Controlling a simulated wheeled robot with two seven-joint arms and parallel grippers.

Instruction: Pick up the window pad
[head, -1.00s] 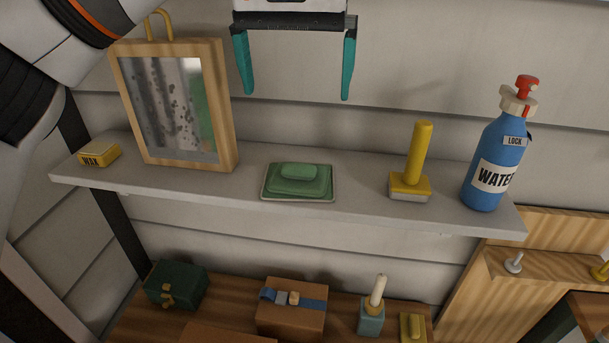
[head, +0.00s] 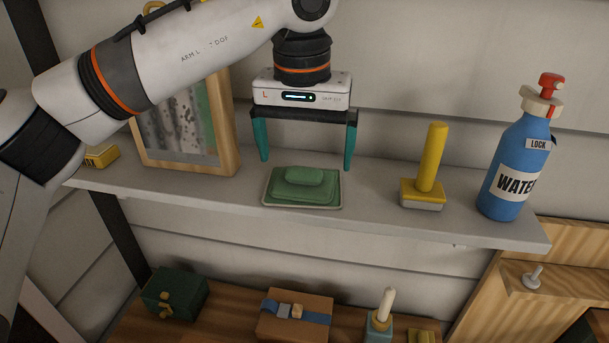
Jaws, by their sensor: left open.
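A green pad (head: 290,196) with a rounded raised grip on top lies in a shallow pale tray (head: 275,205) on the middle of the grey shelf; it looks like the window pad. My left gripper (head: 306,163) is over it, pointing down, with its two teal fingers spread wide and nothing between them. The fingertips appear just above the grip's height in the picture, one on each side. I cannot tell the exact gap in depth. My right gripper is not in view.
On the shelf (head: 230,190) stand a framed mirror (head: 229,120) and a wax box (head: 100,158) at left, partly behind my arm. A yellow-handled tool (head: 430,160) and a blue water bottle (head: 512,165) stand at right. A lower wooden surface holds several boxes.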

